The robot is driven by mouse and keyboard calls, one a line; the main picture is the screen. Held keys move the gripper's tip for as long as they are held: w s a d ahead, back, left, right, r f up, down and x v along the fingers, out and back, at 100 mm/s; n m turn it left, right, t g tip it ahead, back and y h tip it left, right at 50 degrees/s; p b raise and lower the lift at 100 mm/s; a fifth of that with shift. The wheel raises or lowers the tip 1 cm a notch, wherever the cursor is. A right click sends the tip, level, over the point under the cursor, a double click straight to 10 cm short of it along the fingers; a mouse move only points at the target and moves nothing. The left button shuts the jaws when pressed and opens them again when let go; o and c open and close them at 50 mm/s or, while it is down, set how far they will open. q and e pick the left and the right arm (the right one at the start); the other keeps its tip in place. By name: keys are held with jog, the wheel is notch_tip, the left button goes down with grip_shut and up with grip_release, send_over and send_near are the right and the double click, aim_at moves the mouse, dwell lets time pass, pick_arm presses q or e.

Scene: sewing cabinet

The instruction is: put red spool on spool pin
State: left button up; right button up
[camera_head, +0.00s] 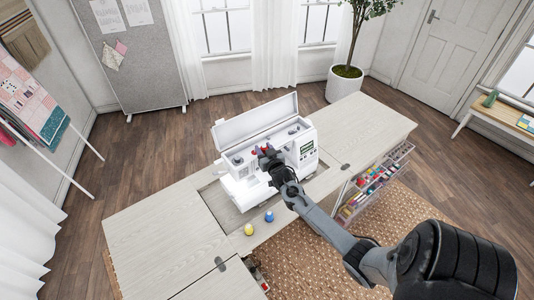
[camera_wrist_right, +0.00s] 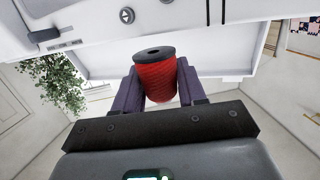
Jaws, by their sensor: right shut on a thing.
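The red spool (camera_wrist_right: 156,80) sits between the two fingers of my right gripper (camera_wrist_right: 158,88) in the wrist view, its dark end with a hole showing. My right gripper (camera_head: 267,156) is shut on it. In the head view only a little red of the spool (camera_head: 266,149) shows past the fingers, above the open top of the white sewing machine (camera_head: 240,190). The machine's lid (camera_head: 255,120) stands raised behind the spool. I cannot make out the spool pin in either view. My left gripper is not in view.
A yellow spool (camera_head: 249,229) and a blue spool (camera_head: 269,215) stand on the cabinet table (camera_head: 160,235) in front of the machine. An open drawer rack (camera_head: 372,185) of coloured supplies is at the right. The table's left part is clear.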

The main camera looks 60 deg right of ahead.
jog(key=shift+w+d+f+b, duration=0.15)
jog(key=shift+w+d+b, duration=0.15)
jog(key=shift+w+b, duration=0.5)
jog(key=w+b, duration=0.1)
jog(key=w+d+b, duration=0.1)
jog(key=b, duration=0.1)
jog(key=shift+w+d+f, duration=0.1)
jog(key=shift+w+f, duration=0.05)
jog(key=shift+w, duration=0.15)
jog(key=shift+w+d+b, duration=0.4)
jog(key=shift+w+b, duration=0.35)
jog(key=shift+b, duration=0.1)
jog(key=shift+w+d+b, duration=0.15)
jog(key=shift+w+b, duration=0.15)
jog(key=shift+w, duration=0.1)
jog(key=shift+p, duration=0.4)
jog(key=shift+f+b, duration=0.3)
jog(key=shift+f, duration=0.15)
jog(key=shift+f, duration=0.1)
dwell(0.7)
